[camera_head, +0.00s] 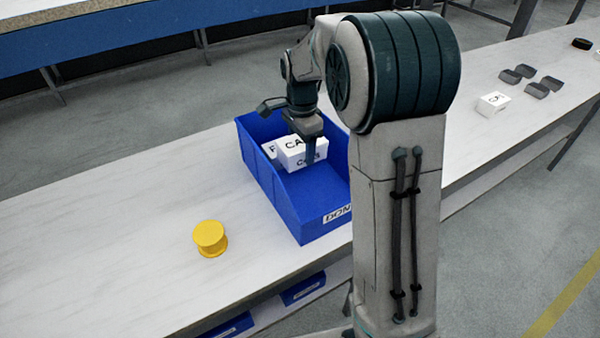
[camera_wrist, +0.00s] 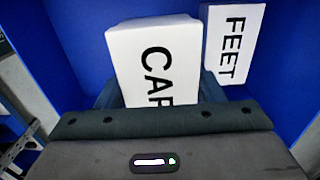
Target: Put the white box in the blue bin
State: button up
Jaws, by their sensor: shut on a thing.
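A white box (camera_head: 291,158) marked "CA…" is between the jaws of my gripper (camera_head: 309,146), inside the walls of the blue bin (camera_head: 322,203). The same white box (camera_wrist: 130,62) fills the middle of the wrist view, and its lower part is hidden by my gripper. My gripper is shut on it. I cannot tell whether the box touches the bin floor. A second white box (camera_wrist: 232,45), marked "FEET", is in the bin beside it, partly hidden in the head view (camera_head: 268,148).
A yellow spool (camera_head: 210,238) stands on the white table (camera_head: 120,210) left of the bin. On the right, another white box (camera_head: 493,104) lies near several dark grey pieces (camera_head: 525,71) and a black disc (camera_head: 581,44). The table left of the spool is clear.

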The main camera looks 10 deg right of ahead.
notch_tip(320, 180, down, 8)
jog(key=shift+r+b, duration=0.1)
jog(key=shift+b, duration=0.5)
jog(key=o, duration=0.6)
jog(key=shift+f, duration=0.2)
jog(key=shift+o, duration=1)
jog(key=shift+r, duration=0.1)
